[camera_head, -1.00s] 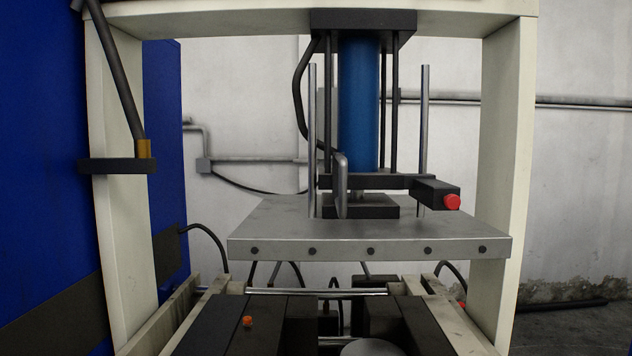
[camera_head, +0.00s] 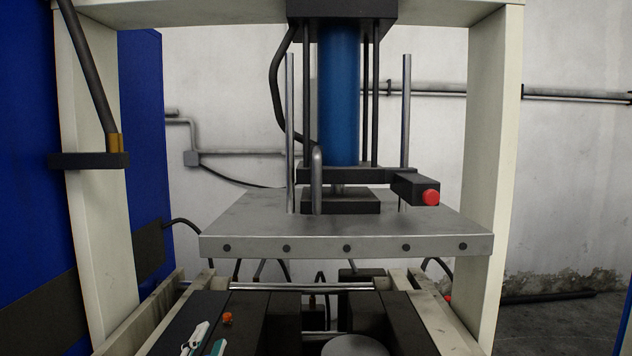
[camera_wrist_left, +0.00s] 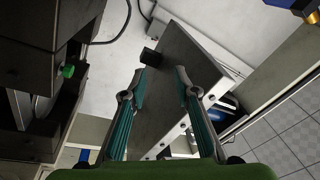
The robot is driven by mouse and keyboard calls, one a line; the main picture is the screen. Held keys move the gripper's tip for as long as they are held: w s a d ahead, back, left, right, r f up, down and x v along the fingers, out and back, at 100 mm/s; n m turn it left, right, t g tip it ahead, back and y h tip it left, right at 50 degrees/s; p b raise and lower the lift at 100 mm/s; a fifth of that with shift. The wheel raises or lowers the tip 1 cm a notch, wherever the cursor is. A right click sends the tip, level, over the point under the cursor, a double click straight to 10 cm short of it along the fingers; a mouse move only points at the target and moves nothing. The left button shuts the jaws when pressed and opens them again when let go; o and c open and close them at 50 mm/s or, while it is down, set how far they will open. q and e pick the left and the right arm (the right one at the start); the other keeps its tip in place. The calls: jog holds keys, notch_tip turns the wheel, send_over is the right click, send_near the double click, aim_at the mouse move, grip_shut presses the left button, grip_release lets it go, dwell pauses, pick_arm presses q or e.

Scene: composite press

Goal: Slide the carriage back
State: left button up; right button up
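The carriage appears to be the black block assembly (camera_head: 245,318) low in the head view, between the pale side rails under the press plate. My right gripper is out of view.
The grey press plate (camera_head: 345,244) hangs above the carriage under the blue cylinder (camera_head: 339,95). Pale frame posts (camera_head: 483,170) flank it, with a bar and red button (camera_head: 431,197) at right. A chrome rod (camera_head: 300,286) crosses behind the carriage.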

pick_arm(q)
jog(key=w+d+r+m+t+h, duration=0.1)
jog(key=d+r+m+h, duration=0.3)
jog(key=r, duration=0.4)
jog(key=d+r+m+t+h, duration=0.1)
jog(key=r+m+h, duration=0.3)
jog(key=r+m, duration=0.4)
notch_tip(320, 180, up, 15)
jog(key=m+g+h+p, duration=0.6)
jog(key=m+g, duration=0.6)
jog(key=m, duration=1.1)
send_over(317, 208)
jog(key=shift+w, duration=0.45)
jog(key=shift+c, duration=0.3)
grip_shut()
